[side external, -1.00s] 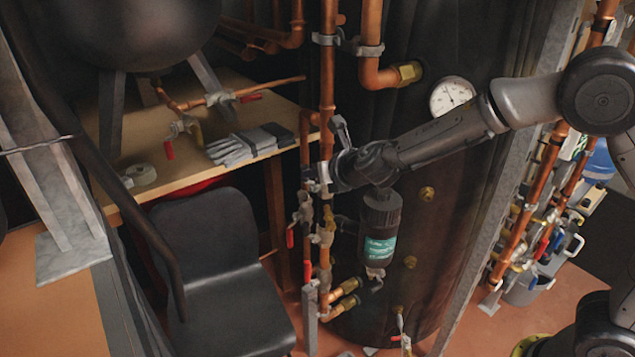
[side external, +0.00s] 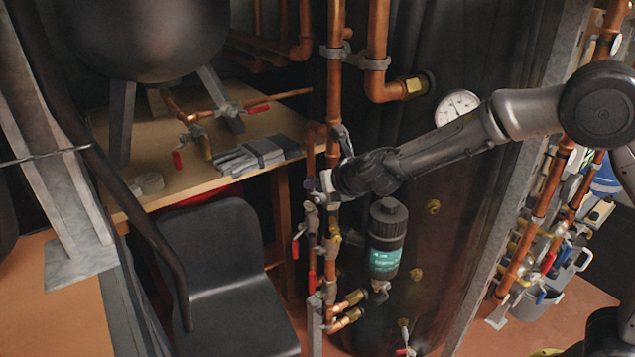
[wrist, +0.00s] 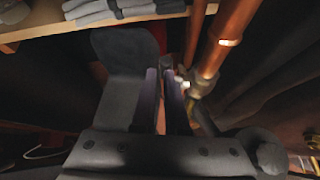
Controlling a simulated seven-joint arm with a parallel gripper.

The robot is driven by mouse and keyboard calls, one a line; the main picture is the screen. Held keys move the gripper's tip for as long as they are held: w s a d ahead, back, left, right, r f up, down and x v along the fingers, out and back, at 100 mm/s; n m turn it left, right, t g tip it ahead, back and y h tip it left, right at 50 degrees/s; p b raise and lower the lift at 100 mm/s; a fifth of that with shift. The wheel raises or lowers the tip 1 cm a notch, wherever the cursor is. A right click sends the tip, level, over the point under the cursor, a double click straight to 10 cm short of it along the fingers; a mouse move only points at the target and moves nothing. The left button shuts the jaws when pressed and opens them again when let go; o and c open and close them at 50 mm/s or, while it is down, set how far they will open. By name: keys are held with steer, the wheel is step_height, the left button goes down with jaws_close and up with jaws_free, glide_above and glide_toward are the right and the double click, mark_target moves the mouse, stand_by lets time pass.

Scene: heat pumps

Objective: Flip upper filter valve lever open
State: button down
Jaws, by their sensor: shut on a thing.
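The filter (side external: 386,245) is a black canister with a teal label, beside the vertical copper pipe in the side view. My gripper (side external: 326,182) is at that pipe, above and left of the filter's cap, by the upper valve (side external: 330,201). In the wrist view, my gripper's two fingers (wrist: 164,74) are close together with a narrow strip between them. The brass valve body (wrist: 196,88) is just right of the fingertips. My gripper is shut on what appears to be the upper valve's lever, which is mostly hidden by the fingers.
A lower valve with a red lever (side external: 295,247) is on the same pipe run. A black chair (side external: 218,265) and a wooden shelf with grey gloves (side external: 250,155) stand to the left. The dark tank with a gauge (side external: 457,106) is close behind my arm.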

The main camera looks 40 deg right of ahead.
steer(key=shift+w+d+r, duration=0.3)
steer(key=shift+w+r, duration=0.15)
steer(key=shift+w, duration=0.05)
steer(key=s+a+r, duration=0.2)
steer(key=s+r, duration=0.5)
steer(key=r, duration=0.1)
steer(key=shift+s+r, duration=0.15)
steer(key=shift+r, duration=0.25)
